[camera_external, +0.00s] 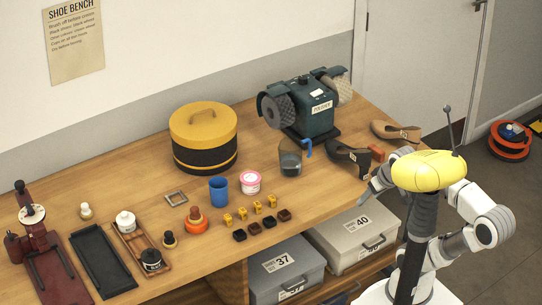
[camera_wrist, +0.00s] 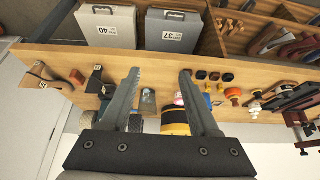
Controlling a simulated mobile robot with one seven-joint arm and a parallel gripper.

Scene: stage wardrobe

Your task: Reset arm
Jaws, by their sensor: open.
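My gripper (camera_external: 366,194) is by the front edge of the wooden bench (camera_external: 330,205), near its right part. In the wrist view my gripper (camera_wrist: 160,73) shows two grey fingers spread wide apart with nothing between them. The arm is folded close to my body, partly hidden behind my yellow top in the outside view. Two grey boxes, marked 40 (camera_external: 362,235) and 37 (camera_external: 287,268), sit on the shelf below the bench top, close to my gripper.
Small yellow and dark blocks lie near the front edge. A red-orange reel (camera_external: 510,140) lies on the floor.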

